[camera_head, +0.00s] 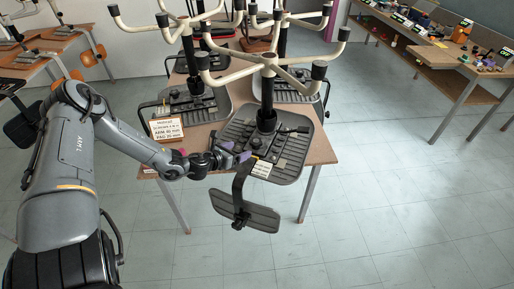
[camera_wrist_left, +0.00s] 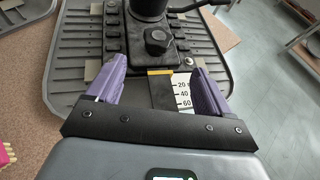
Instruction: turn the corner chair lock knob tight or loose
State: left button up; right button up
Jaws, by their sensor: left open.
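The corner chair (camera_head: 283,138) lies upside down on the table, its black ribbed seat flat and its pale star base on top. In the left wrist view a black lobed knob (camera_wrist_left: 158,41) sits on the seat's underside mechanism, just in front of the central column (camera_wrist_left: 148,8). My left gripper (camera_head: 238,154) is at the near left edge of the seat. It also shows in the left wrist view (camera_wrist_left: 158,84), with its purple fingers spread and nothing between their tips; the knob is ahead of them, apart. My right gripper is not in view.
The backrest (camera_head: 250,215) hangs off the table's front edge beside my left gripper. A printed sign (camera_head: 166,129) stands left of the seat. More upturned chairs (camera_head: 188,103) stand behind. A side bench (camera_head: 452,57) is at the right; the floor between is clear.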

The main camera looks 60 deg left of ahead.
aim_at(256, 141)
pick_arm(q)
jog(key=shift+m, duration=0.3)
jog(key=b+x, duration=0.6)
jog(key=x, duration=0.3)
jog(key=shift+w+a+r, duration=0.1)
jog(key=shift+a+r, duration=0.05)
jog(key=shift+a, duration=0.1)
jog(key=shift+b+x, duration=0.75)
jog(key=shift+x, duration=0.25)
jog(key=shift+w+r, duration=0.1)
jog(key=c, duration=1)
jog(key=shift+c, duration=0.2)
